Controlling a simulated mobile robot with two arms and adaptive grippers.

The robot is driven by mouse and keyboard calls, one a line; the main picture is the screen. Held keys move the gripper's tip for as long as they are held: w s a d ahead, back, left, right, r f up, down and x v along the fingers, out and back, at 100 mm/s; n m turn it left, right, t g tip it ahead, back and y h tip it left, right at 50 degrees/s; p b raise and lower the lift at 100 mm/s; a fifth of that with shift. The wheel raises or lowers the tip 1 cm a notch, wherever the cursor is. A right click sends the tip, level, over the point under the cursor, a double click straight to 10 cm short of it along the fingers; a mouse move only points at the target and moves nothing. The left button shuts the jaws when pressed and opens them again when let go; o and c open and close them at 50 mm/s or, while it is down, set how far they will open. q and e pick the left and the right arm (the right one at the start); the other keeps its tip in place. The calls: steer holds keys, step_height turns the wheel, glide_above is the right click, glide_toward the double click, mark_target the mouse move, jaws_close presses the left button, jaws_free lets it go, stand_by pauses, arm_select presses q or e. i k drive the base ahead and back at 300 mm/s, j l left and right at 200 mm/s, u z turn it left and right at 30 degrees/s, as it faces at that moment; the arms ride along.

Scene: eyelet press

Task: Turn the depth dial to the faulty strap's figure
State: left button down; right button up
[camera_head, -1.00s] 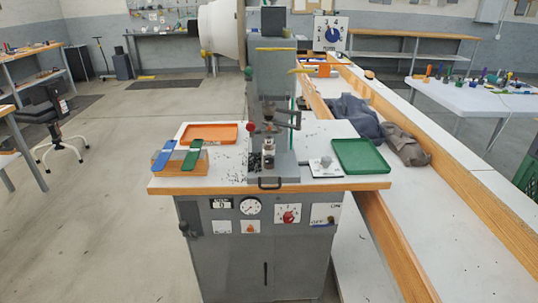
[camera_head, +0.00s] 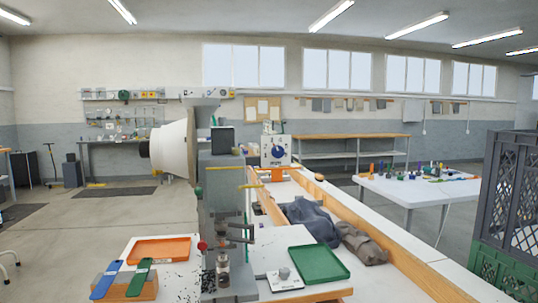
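The grey eyelet press (camera_head: 222,190) stands in the lower middle on its bench. A white plate with a grey knob (camera_head: 284,273) lies right of the press foot; its marks are too small to read. A white board with a blue round dial (camera_head: 278,151) and figures around it stands behind the press. I cannot tell which of these is the depth dial. A blue strap (camera_head: 105,280) and a green strap (camera_head: 139,278) lie on a wooden block (camera_head: 137,288) at the left. Neither shows a readable figure. Neither of my grippers is in view.
An orange tray (camera_head: 160,250) and a green tray (camera_head: 318,263) lie left and right of the press. Dark bits are scattered near its foot. Dark cloths (camera_head: 308,214) lie on the long bench behind. Stacked crates (camera_head: 508,210) stand at the right.

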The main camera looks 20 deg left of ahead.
mark_target(278, 151)
steer(key=k+l+u, duration=0.1)
steer(key=u, duration=0.25)
steer(key=k+l+u, duration=0.1)
steer(key=u, duration=0.25)
steer(key=k+l+u, duration=0.15)
steer(key=u, duration=0.15)
steer(key=i+j+u, duration=0.15)
steer(key=i, duration=0.25)
steer(key=i+l+u, duration=0.15)
steer(key=i+u, duration=0.25)
steer(key=i, duration=0.15)
